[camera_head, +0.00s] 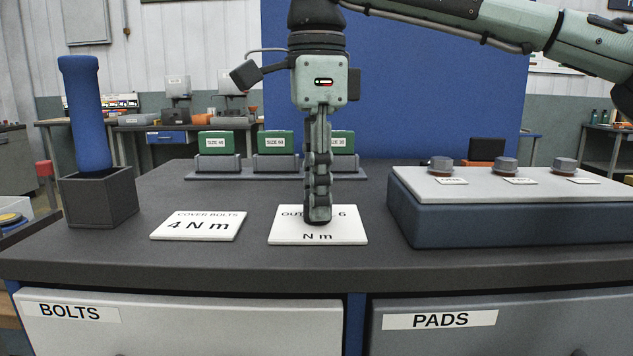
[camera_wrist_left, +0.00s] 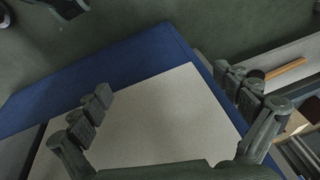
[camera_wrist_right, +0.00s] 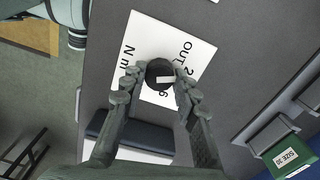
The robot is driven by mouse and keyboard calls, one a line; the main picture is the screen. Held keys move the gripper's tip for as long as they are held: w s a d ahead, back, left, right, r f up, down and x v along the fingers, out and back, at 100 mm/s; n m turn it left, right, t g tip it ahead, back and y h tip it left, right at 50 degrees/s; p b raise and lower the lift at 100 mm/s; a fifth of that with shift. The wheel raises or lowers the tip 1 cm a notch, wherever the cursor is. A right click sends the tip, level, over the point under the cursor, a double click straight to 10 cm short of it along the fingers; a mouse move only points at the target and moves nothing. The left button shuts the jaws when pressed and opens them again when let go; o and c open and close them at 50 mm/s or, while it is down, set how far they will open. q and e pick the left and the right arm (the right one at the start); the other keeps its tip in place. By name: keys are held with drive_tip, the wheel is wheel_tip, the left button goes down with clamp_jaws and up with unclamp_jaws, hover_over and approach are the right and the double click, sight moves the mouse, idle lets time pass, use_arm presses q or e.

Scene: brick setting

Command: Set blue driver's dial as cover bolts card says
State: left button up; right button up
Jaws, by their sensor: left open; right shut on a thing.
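A blue driver (camera_head: 88,115) stands upright, its lower end hidden in a dark grey square holder (camera_head: 100,205) at the left. The cover bolts card (camera_head: 197,225) lies flat beside it and reads 4 N m. My right gripper (camera_head: 318,215) points down over another card (camera_head: 345,228), partly covered, with 6 and N m readable. In the right wrist view its fingers are shut on a dark round thing (camera_wrist_right: 158,71) with a pale mark. I cannot tell what it is. My left gripper (camera_wrist_left: 162,84) is open and empty, outside the head view. No dial shows on the blue driver.
Green size boxes (camera_head: 275,142) stand in a rack at the back. Drawers marked BOLTS (camera_head: 180,325) and PADS (camera_head: 500,330) are below the bench front edge.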

drive_tip(key=m, duration=0.5)
drive_tip(key=shift+m, duration=0.3)
use_arm(q)
drive_tip(key=shift+s+f, duration=0.2)
drive_tip(key=shift+f, duration=0.65)
use_arm(e)
drive_tip(key=shift+m, duration=1.5)
drive_tip(key=o, duration=1.2)
drive_tip(key=shift+c, duration=0.2)
use_arm(q)
drive_tip(key=shift+w+p, duration=0.2)
drive_tip(key=shift+p, duration=0.1)
use_arm(e)
drive_tip(key=shift+r, duration=0.1)
use_arm(q)
drive_tip(key=shift+s, duration=0.15)
use_arm(e)
wheel_tip(320, 180, up, 12)
